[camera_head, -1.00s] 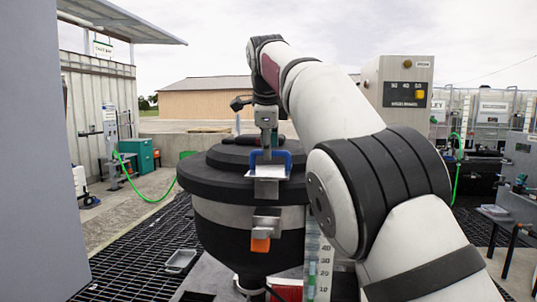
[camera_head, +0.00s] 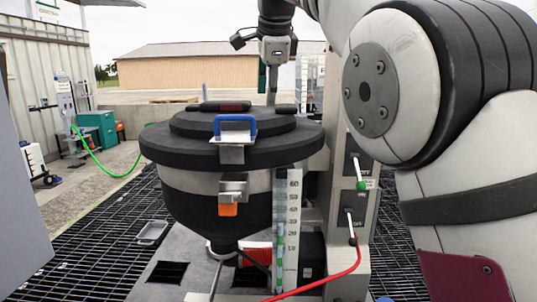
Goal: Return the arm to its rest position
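My gripper (camera_head: 271,82) shows at the top centre, pointing down behind the black lid of the hopper. Its fingers look narrow and close together, and their tips are partly hidden by the lid, so I cannot tell whether it is open or shut. My arm fills the right side of the view. The hopper (camera_head: 190,195) stands in front with its lid (camera_head: 180,150) on, and a blue-handled latch (camera_head: 235,130) sits at the lid's front edge. No object shows held in my gripper.
A red hose (camera_head: 335,277) runs along the base. A small tray (camera_head: 153,232) lies on the open black grating (camera_head: 95,235) at left. A grey panel borders the left edge.

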